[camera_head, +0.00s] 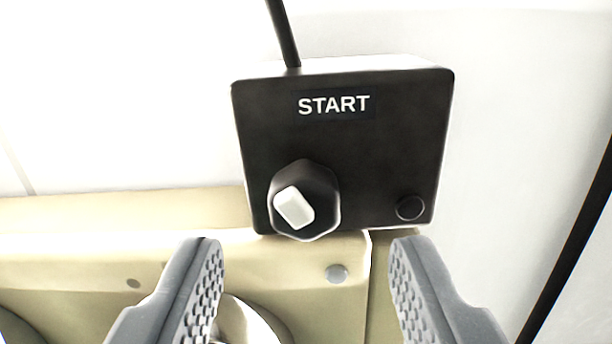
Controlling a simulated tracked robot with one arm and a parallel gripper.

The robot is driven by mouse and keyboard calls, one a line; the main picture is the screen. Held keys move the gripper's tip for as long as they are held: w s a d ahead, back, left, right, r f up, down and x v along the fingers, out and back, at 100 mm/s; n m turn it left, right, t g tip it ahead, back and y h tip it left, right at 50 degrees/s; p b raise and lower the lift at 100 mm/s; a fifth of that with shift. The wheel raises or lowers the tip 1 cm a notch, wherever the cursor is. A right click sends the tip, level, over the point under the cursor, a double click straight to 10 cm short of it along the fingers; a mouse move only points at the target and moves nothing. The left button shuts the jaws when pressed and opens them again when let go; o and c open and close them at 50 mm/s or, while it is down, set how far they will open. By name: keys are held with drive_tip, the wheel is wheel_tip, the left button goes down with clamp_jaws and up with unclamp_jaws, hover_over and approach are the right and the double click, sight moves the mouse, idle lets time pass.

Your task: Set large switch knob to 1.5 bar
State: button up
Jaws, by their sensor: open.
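A dark box (375,150) labelled START hangs on the pale wall in the upper middle of the view. A black, scalloped knob (318,187) with a white raised grip (294,207) sits at its lower left. The white grip is tilted, its upper end leaning left. I see no bar scale or 1.5 mark around the knob. My gripper (307,250) is open and empty, with one grey textured finger at lower left and one at lower right. The knob lies above the gap between the fingertips, a little left of its middle. No contact shows.
A small round black button (410,207) is at the box's lower right. A black cable (284,35) rises from the box's top. A beige riveted ledge (120,240) runs below, with a pale rounded part (245,322) between the fingers. A dark diagonal bar (575,255) is at right.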

sight(305, 227)
drive_tip(key=shift+w+a+p, duration=0.1)
drive_tip(key=shift+w+p, duration=0.5)
drive_tip(key=shift+w, duration=1.25)
